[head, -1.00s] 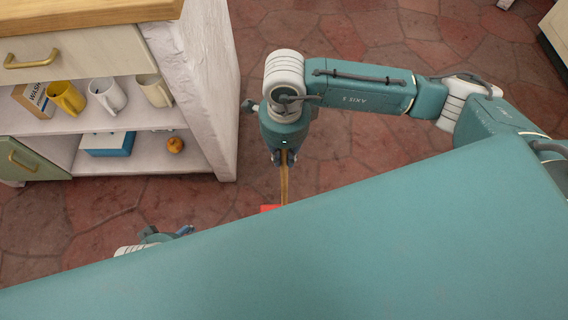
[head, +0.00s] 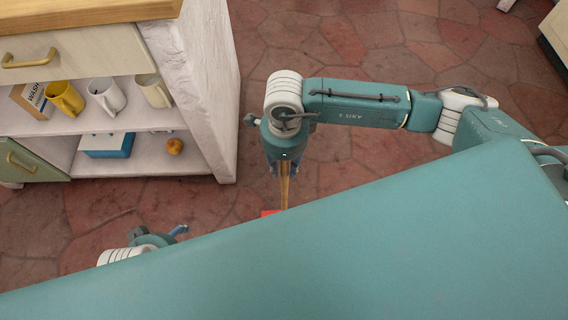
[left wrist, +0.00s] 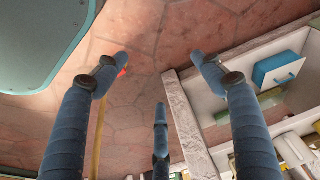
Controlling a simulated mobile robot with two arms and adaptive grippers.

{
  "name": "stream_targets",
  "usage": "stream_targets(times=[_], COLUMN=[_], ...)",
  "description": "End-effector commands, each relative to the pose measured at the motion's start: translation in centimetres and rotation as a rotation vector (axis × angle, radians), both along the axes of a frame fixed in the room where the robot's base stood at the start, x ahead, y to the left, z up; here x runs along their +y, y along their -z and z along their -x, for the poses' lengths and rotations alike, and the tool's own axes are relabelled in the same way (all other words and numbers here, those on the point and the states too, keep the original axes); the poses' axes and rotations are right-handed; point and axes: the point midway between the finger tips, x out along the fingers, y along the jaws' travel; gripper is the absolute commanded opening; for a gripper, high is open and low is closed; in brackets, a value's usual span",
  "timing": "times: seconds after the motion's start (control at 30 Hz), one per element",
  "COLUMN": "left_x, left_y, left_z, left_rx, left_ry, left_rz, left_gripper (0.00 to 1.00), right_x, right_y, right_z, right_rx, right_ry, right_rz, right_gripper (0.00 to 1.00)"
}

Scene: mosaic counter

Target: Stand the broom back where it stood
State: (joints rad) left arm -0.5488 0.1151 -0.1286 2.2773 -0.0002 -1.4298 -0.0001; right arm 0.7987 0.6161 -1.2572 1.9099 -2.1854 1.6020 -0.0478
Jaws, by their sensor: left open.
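The broom has a light wooden handle (head: 285,192) and a red part (head: 268,213) at its lower end. The teal body hides the rest of it in the head view. My right gripper (head: 284,171) points down with its fingers closed around the handle. My left gripper (head: 180,231) is low at the left, well apart from the broom, and mostly hidden by the body. In the left wrist view its blue fingers (left wrist: 158,62) are spread and empty. There the handle (left wrist: 98,138) passes behind the left finger, with a bit of red (left wrist: 123,70) by that fingertip.
A white shelf unit (head: 185,163) with a wooden top stands at the left. It holds mugs (head: 107,96), a small box (head: 33,100), a blue box (head: 108,146) and an orange fruit (head: 174,147). The stone-patterned floor (head: 345,45) is clear behind the right arm.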

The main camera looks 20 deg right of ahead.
Motion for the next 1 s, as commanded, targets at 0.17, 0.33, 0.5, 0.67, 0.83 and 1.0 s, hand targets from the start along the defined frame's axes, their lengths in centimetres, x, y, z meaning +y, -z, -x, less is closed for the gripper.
stream_targets(times=[0.17,0.33,0.5,0.67,0.83,1.0], left_x=[0.0,0.0,0.0,-0.1,-0.1,-0.2], left_y=[0.0,-0.1,1.7,3.7,5.6,6.8], left_z=[0.0,0.0,0.0,-0.1,0.0,0.1], left_rx=[0.000,0.000,0.017,0.026,0.035,0.039], left_ry=[-0.001,-0.001,0.003,0.004,0.005,0.006], left_rz=[0.000,0.000,-0.002,-0.002,-0.003,-0.003], left_gripper=[0.68,0.68,0.68,0.68,0.68,0.68], right_x=[0.0,0.0,0.0,-0.1,-0.1,-0.1], right_y=[0.0,-0.1,-2.1,-5.7,-9.2,-11.4], right_z=[0.0,0.0,-0.2,-0.2,-0.3,-0.2], right_rx=[0.000,0.000,-0.004,-0.005,-0.004,-0.002], right_ry=[0.000,0.000,-0.001,-0.001,0.000,0.001], right_rz=[0.000,0.000,-0.001,0.000,-0.001,0.000], right_gripper=[0.35,0.35,0.35,0.35,0.35,0.35])
